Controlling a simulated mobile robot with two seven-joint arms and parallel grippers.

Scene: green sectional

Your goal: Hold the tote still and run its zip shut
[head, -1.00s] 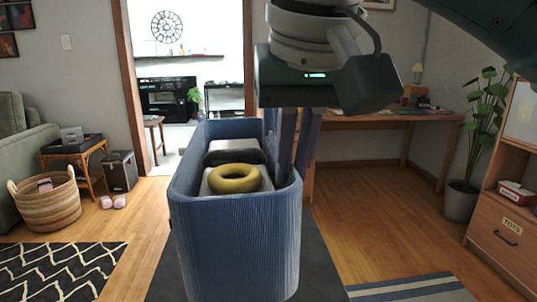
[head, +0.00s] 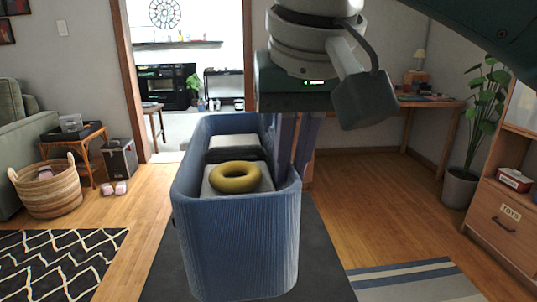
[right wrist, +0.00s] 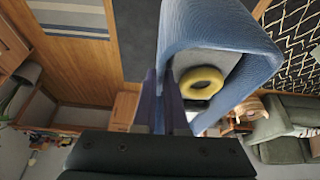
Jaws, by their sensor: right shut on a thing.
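The tote (head: 238,235) is a tall, long blue ribbed bag with an open top, standing upright in the middle of the head view. A yellow ring (head: 234,177) lies on a pale block inside it; both also show in the right wrist view. My right gripper (head: 292,168) comes down from above at the tote's right side. Its two fingers are shut on the tote's right wall, near the rim; in the right wrist view the fingers (right wrist: 165,90) meet the wall's edge. No zip or slider can be made out. My left gripper is not in view.
The tote stands on a dark mat (head: 325,270). A wicker basket (head: 48,190) and a small side table (head: 80,145) stand at the left. A drawer cabinet (head: 505,215) and a potted plant (head: 462,188) are at the right.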

